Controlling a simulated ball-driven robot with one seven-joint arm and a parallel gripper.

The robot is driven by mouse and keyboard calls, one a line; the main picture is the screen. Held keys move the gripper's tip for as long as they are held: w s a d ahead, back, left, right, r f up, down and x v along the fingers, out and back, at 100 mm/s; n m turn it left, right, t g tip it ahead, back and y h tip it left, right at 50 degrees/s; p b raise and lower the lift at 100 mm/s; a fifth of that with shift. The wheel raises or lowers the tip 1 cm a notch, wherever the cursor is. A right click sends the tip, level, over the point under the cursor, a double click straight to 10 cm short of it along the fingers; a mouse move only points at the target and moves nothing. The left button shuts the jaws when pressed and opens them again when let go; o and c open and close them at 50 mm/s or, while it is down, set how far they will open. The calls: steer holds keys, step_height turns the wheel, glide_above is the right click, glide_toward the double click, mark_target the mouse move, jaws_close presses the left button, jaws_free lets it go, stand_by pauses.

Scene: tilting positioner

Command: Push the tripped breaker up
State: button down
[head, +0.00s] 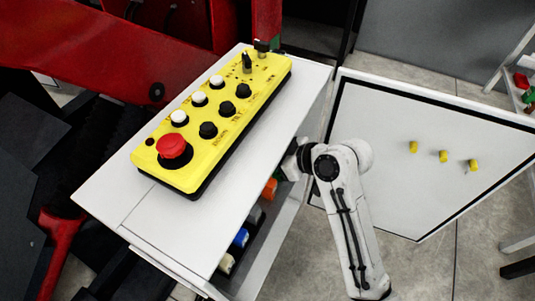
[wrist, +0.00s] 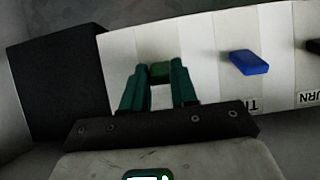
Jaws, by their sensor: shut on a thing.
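In the wrist view a row of pale breakers runs across the picture. A dark green toggle (wrist: 161,70) sits between the tips of my gripper (wrist: 158,78), whose two green fingers are shut on it. A blue toggle (wrist: 249,62) stands clear to the right, and a black toggle (wrist: 314,46) is cut off by the right edge. I cannot tell from the toggles which breaker is tripped. In the head view my gripper (head: 291,166) reaches into the cabinet's open side, its fingertips hidden by the cabinet top.
The white cabinet (head: 150,222) carries a yellow control box (head: 196,155) with a red button. Orange (head: 269,190) and blue (head: 240,238) parts show inside the cabinet. The open door (head: 400,190) with yellow knobs stands close to my arm's right. A black block (wrist: 60,85) flanks the breakers.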

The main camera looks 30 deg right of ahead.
steer(key=c, duration=0.9)
jaws_free()
steer(key=v, duration=1)
steer(key=shift+s+d+r, duration=0.2)
steer(key=shift+s, duration=0.05)
steer(key=s+f+m+g+h, duration=0.2)
steer(key=s+f+g, duration=0.1)
steer(key=s+f, duration=0.2)
steer(key=s+d+f+m+g+h+p, duration=0.1)
steer(key=s+f+m+g+h, duration=0.1)
steer(key=s+f, duration=0.3)
steer(key=s+d+f+m+g+h+p, duration=0.1)
steer(key=s+f+m+g+h, duration=0.2)
steer(key=s, duration=0.9)
step_height(320, 180, down, 3)
steer(key=shift+d+r+m+g, duration=0.1)
steer(key=shift+d+m+g, duration=0.05)
steer(key=shift+m+g, duration=0.15)
